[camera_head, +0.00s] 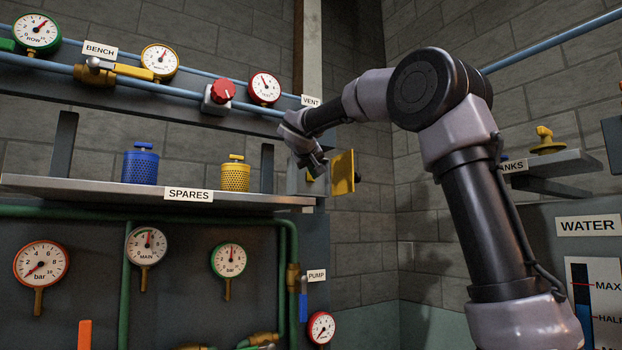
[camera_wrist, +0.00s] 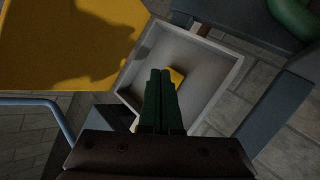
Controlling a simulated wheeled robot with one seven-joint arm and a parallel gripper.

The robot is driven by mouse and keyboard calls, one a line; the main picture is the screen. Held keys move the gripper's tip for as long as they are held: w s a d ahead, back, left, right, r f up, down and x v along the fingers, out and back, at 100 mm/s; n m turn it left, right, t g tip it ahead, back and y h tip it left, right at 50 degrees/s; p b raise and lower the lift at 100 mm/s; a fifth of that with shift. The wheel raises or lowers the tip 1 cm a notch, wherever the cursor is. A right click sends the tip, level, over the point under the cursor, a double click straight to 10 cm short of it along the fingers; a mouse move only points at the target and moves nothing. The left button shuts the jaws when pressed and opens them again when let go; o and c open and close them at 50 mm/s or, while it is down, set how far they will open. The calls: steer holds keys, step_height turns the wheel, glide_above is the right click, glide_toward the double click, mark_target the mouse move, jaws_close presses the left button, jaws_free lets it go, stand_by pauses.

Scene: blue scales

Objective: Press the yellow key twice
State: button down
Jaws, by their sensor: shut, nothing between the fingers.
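The yellow key (camera_wrist: 177,76) sits inside a shallow grey open box (camera_wrist: 214,92) in the wrist view, partly hidden behind my fingers. My gripper (camera_wrist: 160,72) is shut and empty, its two green fingers side by side and reaching over the box. Their tips overlap the key's left side in the picture; I cannot tell whether they touch it. In the head view my gripper (camera_head: 319,163) is at the right end of the spares shelf. The key cannot be made out clearly there.
A flat yellow panel (camera_head: 343,172) stands close right of my gripper; a large yellow surface (camera_wrist: 60,40) fills the wrist view's upper left. The spares shelf (camera_head: 90,187) carries blue (camera_head: 140,166) and yellow (camera_head: 235,177) canisters. Pipes and gauges line the wall.

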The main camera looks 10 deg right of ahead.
steer(key=shift+s+d, duration=0.15)
steer(key=shift+s, duration=0.2)
steer(key=s, duration=0.1)
steer(key=s+d, duration=0.1)
steer(key=s, duration=0.1)
steer(key=s+d, duration=0.1)
steer(key=shift+s, duration=0.3)
stand_by(0.9)
